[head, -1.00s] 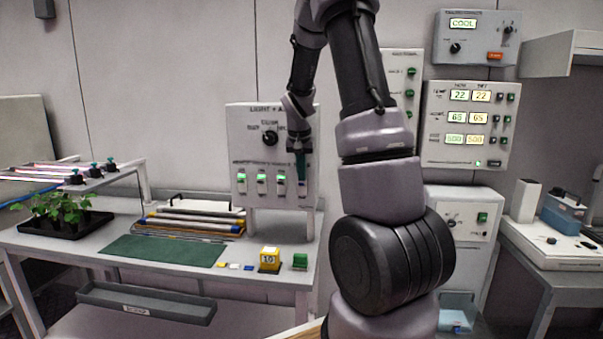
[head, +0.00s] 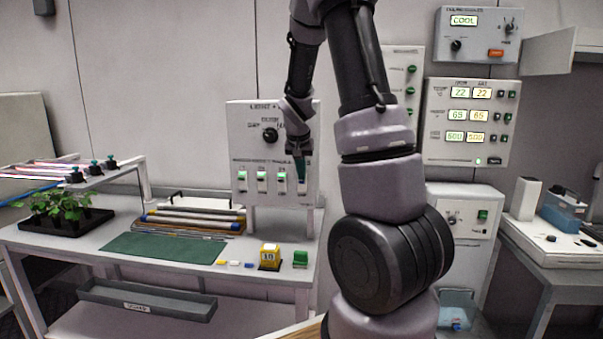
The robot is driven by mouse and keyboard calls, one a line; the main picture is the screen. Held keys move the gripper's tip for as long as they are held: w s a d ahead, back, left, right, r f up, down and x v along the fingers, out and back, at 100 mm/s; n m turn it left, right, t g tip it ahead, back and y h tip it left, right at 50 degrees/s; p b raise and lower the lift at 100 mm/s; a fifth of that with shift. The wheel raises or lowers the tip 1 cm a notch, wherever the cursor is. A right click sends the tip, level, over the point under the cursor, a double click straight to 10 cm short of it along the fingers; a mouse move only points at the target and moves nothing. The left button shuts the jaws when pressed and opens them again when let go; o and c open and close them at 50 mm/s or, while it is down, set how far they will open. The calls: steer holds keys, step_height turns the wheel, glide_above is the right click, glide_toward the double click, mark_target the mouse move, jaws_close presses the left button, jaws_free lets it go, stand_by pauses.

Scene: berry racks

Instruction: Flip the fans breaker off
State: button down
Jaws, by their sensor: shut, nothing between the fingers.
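The grey-white breaker panel (head: 240,140), headed "LIGHT + A...", stands at the back of the left bench, with a black rotary knob (head: 270,135) above a row of switches. The left switch (head: 241,182), the second switch (head: 262,183) and the third switch (head: 282,184) each show green at the top. The rightmost switch (head: 303,189) is mostly hidden behind my fingers. The labels are too blurred to tell which is fans. My gripper (head: 301,177) is shut and empty, pointing down at the upper part of the rightmost switch; I cannot tell whether it touches.
A green mat (head: 165,247) and a seedling tray (head: 65,226) lie further left. A climate panel (head: 434,148) hangs on the wall to the right, beyond my arm.

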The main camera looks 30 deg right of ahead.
steer(key=shift+s+a+f, duration=0.25)
steer(key=shift+s+f, duration=0.15)
steer(key=shift+f, duration=0.15)
steer(key=shift+s+a+f, duration=0.25)
steer(key=shift+s+f, duration=0.15)
steer(key=shift+f, duration=0.15)
steer(key=shift+w, duration=0.1)
steer(key=shift+w+d+r, duration=0.35)
steer(key=shift+w+d, duration=0.05)
steer(key=shift+w, duration=0.15)
